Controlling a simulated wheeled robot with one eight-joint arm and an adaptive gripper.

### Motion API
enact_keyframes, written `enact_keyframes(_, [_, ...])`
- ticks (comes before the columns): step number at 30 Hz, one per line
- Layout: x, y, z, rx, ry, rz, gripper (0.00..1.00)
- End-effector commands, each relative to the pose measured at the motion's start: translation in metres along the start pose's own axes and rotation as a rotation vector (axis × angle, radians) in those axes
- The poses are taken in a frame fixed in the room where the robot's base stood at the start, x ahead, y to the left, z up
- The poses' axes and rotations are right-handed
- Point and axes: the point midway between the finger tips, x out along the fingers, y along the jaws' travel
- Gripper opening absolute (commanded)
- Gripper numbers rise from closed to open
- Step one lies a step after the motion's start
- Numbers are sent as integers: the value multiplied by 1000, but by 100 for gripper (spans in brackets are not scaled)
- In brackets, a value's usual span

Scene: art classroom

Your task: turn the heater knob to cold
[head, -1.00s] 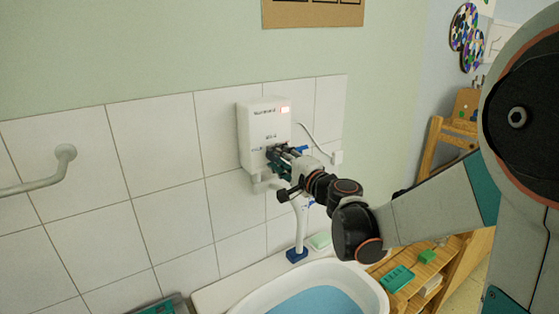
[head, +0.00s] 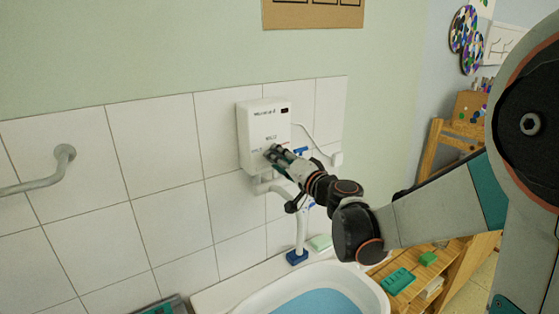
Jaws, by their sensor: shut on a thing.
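The white water heater (head: 264,118) is mounted on the tiled wall, with a small display (head: 285,110) at its upper right that is dark. My gripper (head: 273,152) is at the lower front of the heater, shut on the knob. The knob itself is hidden behind my fingers, so its pointer cannot be seen. Small markings show on the heater front just above and left of my fingers, too small to read.
A white basin (head: 250,300) with blue water stands below the heater. A pipe with a blue base (head: 297,257) rises beside it. A grey rail (head: 40,184) is on the wall at left. A wooden shelf (head: 408,276) with green items stands at right.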

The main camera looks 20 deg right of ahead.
Motion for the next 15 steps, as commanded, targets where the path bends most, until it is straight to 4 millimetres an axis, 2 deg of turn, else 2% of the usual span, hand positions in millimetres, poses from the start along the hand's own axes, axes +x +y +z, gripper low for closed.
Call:
enact_keyframes(11, [-1, 1, 1, -7, -2, 1, 10])
enact_keyframes(12, [-1, 1, 1, -7, -2, 1, 40])
enact_keyframes(14, [-1, 1, 1, -6, -1, 0, 54])
enact_keyframes(15, [0, 0, 1, -6, -1, 0, 55])
